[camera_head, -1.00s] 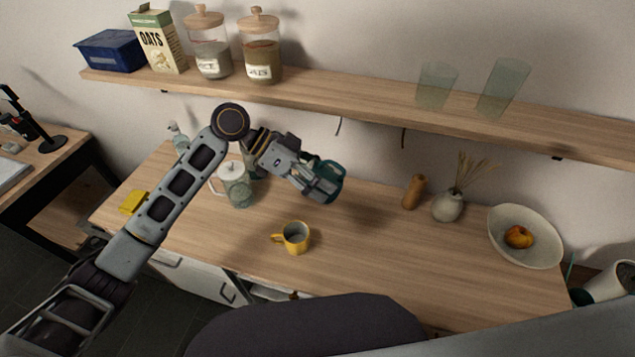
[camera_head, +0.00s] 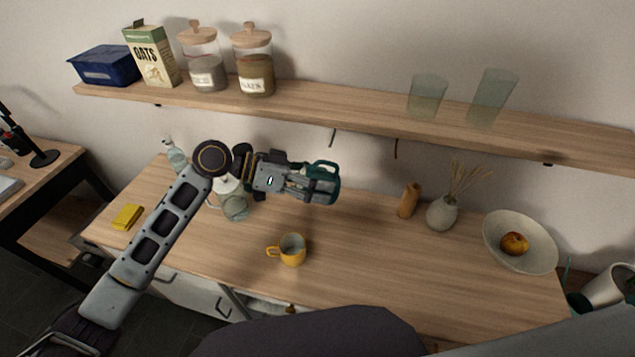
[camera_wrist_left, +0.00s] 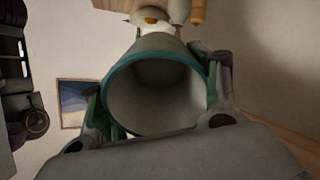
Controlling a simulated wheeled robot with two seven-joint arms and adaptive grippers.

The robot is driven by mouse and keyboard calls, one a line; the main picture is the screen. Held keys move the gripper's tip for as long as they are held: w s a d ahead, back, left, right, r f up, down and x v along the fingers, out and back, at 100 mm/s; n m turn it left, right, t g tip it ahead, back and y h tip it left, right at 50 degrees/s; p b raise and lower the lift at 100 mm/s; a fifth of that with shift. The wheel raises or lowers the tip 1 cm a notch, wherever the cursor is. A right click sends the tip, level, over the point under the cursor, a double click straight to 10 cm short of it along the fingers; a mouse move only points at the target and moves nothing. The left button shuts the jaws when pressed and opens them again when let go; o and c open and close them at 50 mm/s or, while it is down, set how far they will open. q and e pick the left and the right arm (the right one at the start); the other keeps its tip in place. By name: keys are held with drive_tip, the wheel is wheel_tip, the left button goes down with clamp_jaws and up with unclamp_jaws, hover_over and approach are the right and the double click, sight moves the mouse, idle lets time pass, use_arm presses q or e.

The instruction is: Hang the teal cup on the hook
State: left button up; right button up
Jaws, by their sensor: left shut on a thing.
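The teal cup (camera_head: 328,179) is held in my left gripper (camera_head: 312,183), above the wooden counter and below the shelf. The left wrist view shows the cup (camera_wrist_left: 158,85) with its grey inside and teal rim facing the camera, between the two fingers (camera_wrist_left: 158,105) of the shut gripper. Two small dark hooks hang under the shelf: one hook (camera_head: 333,138) just above the cup in the picture, and another hook (camera_head: 396,149) to its right. The cup appears apart from both. My right gripper is not in view.
A yellow mug (camera_head: 291,250) stands on the counter (camera_head: 370,270) below the held cup. A glass jug (camera_head: 234,206) is partly behind my arm. A pepper mill (camera_head: 409,201), a vase (camera_head: 443,213) and a bowl (camera_head: 540,262) stand right. The shelf (camera_head: 330,108) holds jars and glasses.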

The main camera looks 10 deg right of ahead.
use_arm(q)
drive_tip(key=shift+w+d, duration=0.1)
drive_tip(key=shift+w, duration=0.15)
idle(0.3)
drive_tip(key=w+d+f+b, duration=0.1)
drive_tip(key=w+d+b, duration=0.2)
drive_tip(key=w, duration=0.6)
drive_tip(key=shift+w+d+f, duration=0.3)
drive_tip(key=shift+d, duration=0.2)
idle(1.8)
drive_tip(key=shift+f, duration=0.1)
idle(0.6)
drive_tip(key=o, duration=1.4)
drive_tip(key=shift+c, duration=0.2)
drive_tip(key=shift+a, duration=0.1)
